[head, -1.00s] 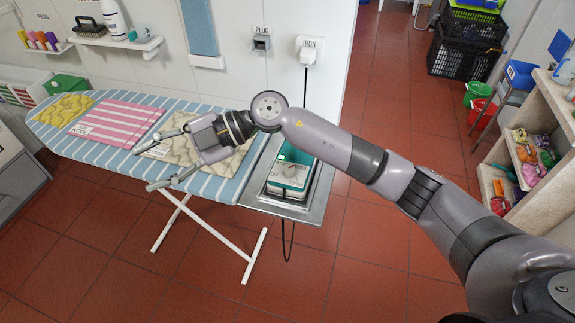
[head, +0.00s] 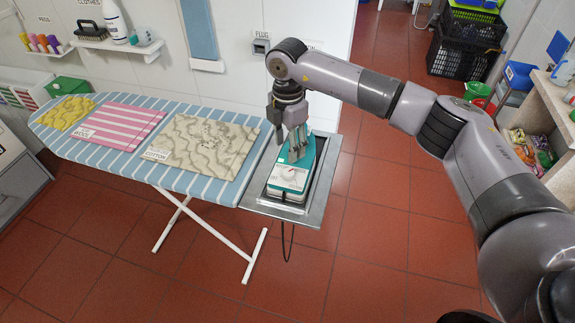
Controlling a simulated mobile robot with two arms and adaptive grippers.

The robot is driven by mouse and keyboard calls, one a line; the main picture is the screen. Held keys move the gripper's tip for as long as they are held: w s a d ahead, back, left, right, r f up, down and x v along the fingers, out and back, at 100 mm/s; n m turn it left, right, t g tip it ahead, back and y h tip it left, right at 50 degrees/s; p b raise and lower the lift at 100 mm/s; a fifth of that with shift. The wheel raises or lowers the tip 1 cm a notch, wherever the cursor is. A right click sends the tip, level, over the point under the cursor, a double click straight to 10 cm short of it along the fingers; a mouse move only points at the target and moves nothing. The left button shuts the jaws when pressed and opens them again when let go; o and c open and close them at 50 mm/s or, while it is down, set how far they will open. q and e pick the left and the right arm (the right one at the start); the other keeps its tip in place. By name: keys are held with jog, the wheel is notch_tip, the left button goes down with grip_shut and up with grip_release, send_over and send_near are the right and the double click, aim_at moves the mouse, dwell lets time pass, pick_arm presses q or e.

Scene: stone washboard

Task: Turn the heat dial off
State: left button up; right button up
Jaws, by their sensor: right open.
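The teal and white iron (head: 311,150) sits in the metal rest at the right end of the ironing board. Its heat dial (head: 289,174) is on the white face at its near end, with a red mark; I cannot read its setting. My right gripper (head: 297,148) is open, fingers pointing down, over the middle of the iron just behind the dial. Whether the fingers touch the iron is not clear. My left gripper is not in view.
The ironing board (head: 190,183) holds cloths labelled cotton (head: 195,148) and wool (head: 112,123), and a yellow one (head: 65,116). The metal rest (head: 318,225) surrounds the iron. A plug socket (head: 261,47) is on the wall behind.

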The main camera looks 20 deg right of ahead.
aim_at(287, 172)
notch_tip(287, 172, down, 10)
jog(key=shift+r+p, duration=0.1)
jog(key=shift+p, duration=0.9)
jog(key=shift+c, duration=0.2)
grip_shut()
